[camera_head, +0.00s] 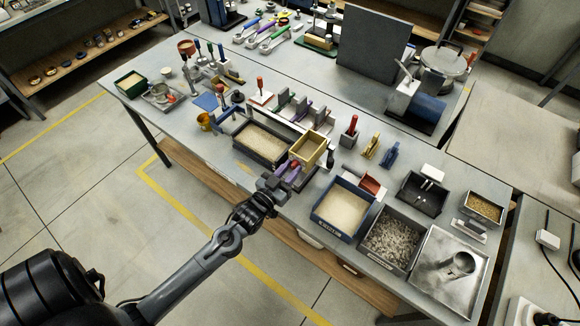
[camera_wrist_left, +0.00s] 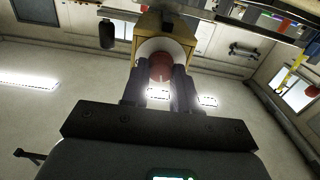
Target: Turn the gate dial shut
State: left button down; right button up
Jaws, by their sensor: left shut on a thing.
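The gate dial (camera_wrist_left: 161,67) shows in the left wrist view as a round red knob with a small pale mark, in front of a white disc (camera_wrist_left: 184,47) on a yellow-brown housing (camera_wrist_left: 150,22). My left gripper (camera_wrist_left: 159,76) is shut on the dial, one dark finger on each side. In the head view my left gripper (camera_head: 278,184) reaches the table's front edge, just in front of the open yellow-walled tank (camera_head: 318,139). The gripper partly hides the dial there, and its angle is hard to read. My right gripper is not in view.
A black sand tray (camera_head: 238,143) lies left of the tank. A blue-walled sand bin (camera_head: 318,219), a gravel bin (camera_head: 371,258) and a metal tray (camera_head: 421,283) stand to the right. Several small tools crowd behind. The floor in front of the table is clear.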

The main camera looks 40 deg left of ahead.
pick_arm(q)
jog(key=n+p, duration=0.1)
jog(key=n, duration=0.1)
jog(key=n+p, duration=0.1)
jog(key=shift+r+n, duration=0.2)
jog(key=shift+n, duration=0.2)
jog(key=n+p, duration=0.2)
jog(key=n, duration=0.1)
jog(key=shift+a+n+p, duration=0.1)
jog(key=shift+n+p, duration=0.2)
jog(key=shift+p, duration=0.1)
jog(key=n+p, duration=0.2)
jog(key=n, duration=0.1)
jog(key=shift+f+n, duration=0.15)
jog(key=shift+n, duration=0.25)
jog(key=shift+f+n+p, duration=0.1)
jog(key=shift+n+p, duration=0.3)
jog(key=shift+n, duration=0.4)
jog(key=c, duration=0.9)
grip_release()
jog(key=shift+o, duration=0.2)
